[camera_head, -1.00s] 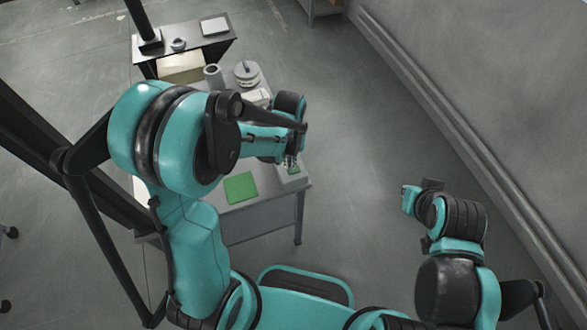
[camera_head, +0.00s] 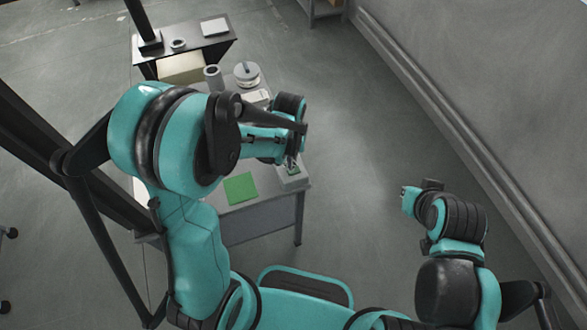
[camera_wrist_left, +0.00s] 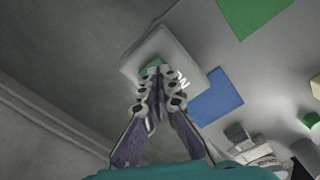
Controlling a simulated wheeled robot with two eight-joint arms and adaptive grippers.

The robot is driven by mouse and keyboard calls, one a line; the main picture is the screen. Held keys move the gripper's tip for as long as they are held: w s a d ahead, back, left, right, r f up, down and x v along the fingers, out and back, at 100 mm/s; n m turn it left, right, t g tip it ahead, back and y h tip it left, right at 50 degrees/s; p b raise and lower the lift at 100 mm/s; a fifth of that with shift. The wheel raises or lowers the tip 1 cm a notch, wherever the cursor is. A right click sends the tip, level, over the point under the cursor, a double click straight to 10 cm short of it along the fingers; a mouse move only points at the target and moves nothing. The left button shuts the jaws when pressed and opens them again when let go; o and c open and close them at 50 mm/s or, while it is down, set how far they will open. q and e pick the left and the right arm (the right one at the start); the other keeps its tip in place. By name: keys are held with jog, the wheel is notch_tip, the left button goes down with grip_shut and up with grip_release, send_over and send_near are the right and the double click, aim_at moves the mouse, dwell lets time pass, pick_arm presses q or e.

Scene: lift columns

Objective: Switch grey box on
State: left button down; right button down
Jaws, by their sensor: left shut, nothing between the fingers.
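The grey box (camera_head: 288,181) sits near the right front corner of the table. It has a green part on its top. In the left wrist view the box (camera_wrist_left: 187,56) shows as a light square block, with the green part (camera_wrist_left: 151,66) partly hidden behind the fingertips. My left gripper (camera_head: 291,164) is shut and empty, with its fingertips right at the top of the box; I cannot tell whether they touch it. The shut fingers also show in the left wrist view (camera_wrist_left: 158,88). My right arm is raised at the right, away from the table, and its fingers cannot be made out.
A green square (camera_head: 240,187) lies on the table (camera_head: 262,217) left of the box. A blue square (camera_wrist_left: 217,96) shows in the left wrist view. A round grey item (camera_head: 247,74) and a grey cylinder (camera_head: 213,77) stand farther back. The floor at right is clear.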

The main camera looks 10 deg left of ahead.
pick_arm(q)
jog(key=shift+f+b, duration=0.95)
jog(key=shift+f, duration=0.1)
dwell(0.5)
jog(key=shift+r+p, duration=2.6)
jog(key=shift+r, duration=0.95)
jog(key=s+a+r+t+b, duration=0.4)
jog(key=s+r+t, duration=0.3)
jog(key=s, duration=0.3)
jog(key=shift+s+a+r+m+b, duration=0.15)
jog(key=shift+a+r+m+b, duration=0.35)
jog(key=shift+b, duration=0.35)
